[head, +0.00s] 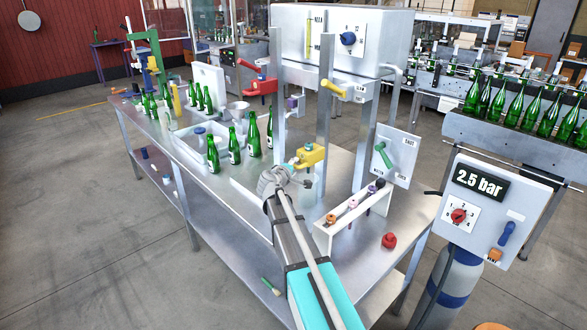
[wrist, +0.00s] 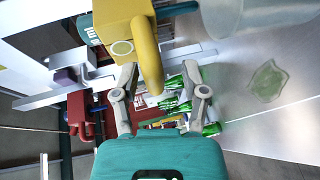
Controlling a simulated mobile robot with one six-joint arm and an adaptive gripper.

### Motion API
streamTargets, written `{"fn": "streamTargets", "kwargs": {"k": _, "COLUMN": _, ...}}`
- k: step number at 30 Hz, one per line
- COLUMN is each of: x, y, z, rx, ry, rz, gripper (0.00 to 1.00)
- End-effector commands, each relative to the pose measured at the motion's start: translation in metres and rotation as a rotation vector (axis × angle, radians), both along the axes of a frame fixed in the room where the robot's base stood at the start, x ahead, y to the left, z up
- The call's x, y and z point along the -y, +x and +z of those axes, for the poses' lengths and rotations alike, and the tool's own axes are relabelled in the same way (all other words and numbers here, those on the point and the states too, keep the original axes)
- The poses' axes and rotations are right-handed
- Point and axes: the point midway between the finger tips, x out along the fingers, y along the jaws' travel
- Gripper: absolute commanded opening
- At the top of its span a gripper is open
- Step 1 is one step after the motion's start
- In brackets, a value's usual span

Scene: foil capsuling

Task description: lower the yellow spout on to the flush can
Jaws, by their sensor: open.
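The yellow spout (head: 312,155) sits beside the front post of the filling stand, just beyond my gripper (head: 287,172). In the wrist view the spout (wrist: 148,62) is a yellow block with a curved nozzle. Its nozzle shows between the two spread fingers of my gripper (wrist: 160,70). The fingers stand apart and are not closed on it; I cannot tell whether either touches it. A pale, translucent vessel, likely the flush can (wrist: 226,18), shows at the top right of the wrist view. In the head view my arm and gripper hide much of the area below the spout.
Green bottles (head: 252,135) stand on the steel bench left of my gripper. A white rack (head: 345,222) with coloured pieces and a red knob (head: 389,240) lie to the right. Upright metal posts (head: 325,120) rise close behind the spout.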

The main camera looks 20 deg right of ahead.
Motion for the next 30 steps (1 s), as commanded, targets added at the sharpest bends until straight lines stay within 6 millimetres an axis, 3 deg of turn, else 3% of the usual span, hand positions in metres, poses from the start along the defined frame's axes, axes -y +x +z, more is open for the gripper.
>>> {"fn": "streamTargets", "kwargs": {"k": 8, "x": -0.013, "y": -0.015, "z": 0.0, "rx": 0.001, "ry": -0.001, "rz": 0.001, "gripper": 0.57}}
{"fn": "streamTargets", "kwargs": {"k": 21, "x": -0.062, "y": -0.066, "z": 0.0, "rx": 0.002, "ry": 0.0, "rz": 0.001, "gripper": 0.57}}
{"fn": "streamTargets", "kwargs": {"k": 30, "x": -0.087, "y": -0.09, "z": 0.001, "rx": 0.001, "ry": -0.002, "rz": 0.001, "gripper": 0.57}}
